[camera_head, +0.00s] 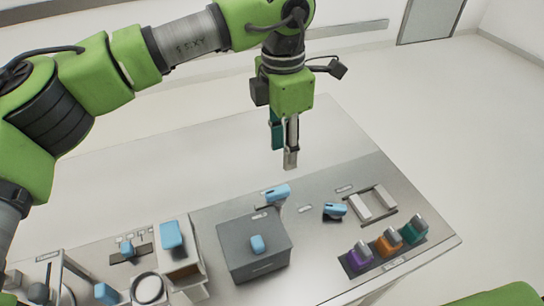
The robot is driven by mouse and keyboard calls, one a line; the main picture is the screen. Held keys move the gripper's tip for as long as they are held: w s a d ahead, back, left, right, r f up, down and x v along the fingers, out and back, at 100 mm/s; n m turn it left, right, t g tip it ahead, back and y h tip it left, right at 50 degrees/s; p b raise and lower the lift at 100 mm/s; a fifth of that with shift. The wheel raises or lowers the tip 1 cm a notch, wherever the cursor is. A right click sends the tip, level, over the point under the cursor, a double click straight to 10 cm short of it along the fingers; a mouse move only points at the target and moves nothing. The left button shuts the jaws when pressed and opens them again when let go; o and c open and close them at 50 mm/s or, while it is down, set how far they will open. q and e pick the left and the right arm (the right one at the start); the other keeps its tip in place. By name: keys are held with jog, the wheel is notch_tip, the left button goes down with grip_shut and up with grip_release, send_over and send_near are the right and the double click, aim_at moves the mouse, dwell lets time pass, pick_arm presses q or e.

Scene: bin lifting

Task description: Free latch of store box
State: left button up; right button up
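A dark grey box (234,262) stands on the metal table and has a blue knob (257,243) on its lid. I take it to be the store box, but cannot read its label. A blue handle (277,193) sits at its back edge and may be its latch. My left gripper (285,152) points down above the table, behind and a little right of the box, apart from it. The fingers appear edge-on, so the gap between them is unclear. My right gripper is out of view.
Another blue handle (335,210) lies right of the box, near a pale metal frame (372,204). Purple, orange and teal blocks (387,243) stand at the right front. A pale container (172,262) with a blue top is close left. The table's back is clear.

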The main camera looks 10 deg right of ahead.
pick_arm(q)
jog(key=p, duration=0.2)
send_near(279, 189)
jog(key=shift+s+f, duration=0.25)
jog(key=shift+s, duration=0.1)
jog(key=f, duration=0.2)
jog(key=f+p, duration=0.1)
jog(key=f, duration=0.2)
jog(key=f+p, duration=0.1)
jog(key=f, duration=0.1)
jog(key=shift+w+f, duration=0.25)
jog(key=shift+d+f+p, duration=0.1)
jog(key=shift+f+p, duration=0.2)
jog(key=shift+f, duration=0.25)
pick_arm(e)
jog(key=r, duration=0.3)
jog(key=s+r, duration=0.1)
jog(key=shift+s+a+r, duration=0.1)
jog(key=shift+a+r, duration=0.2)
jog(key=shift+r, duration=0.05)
pick_arm(q)
grip_shut()
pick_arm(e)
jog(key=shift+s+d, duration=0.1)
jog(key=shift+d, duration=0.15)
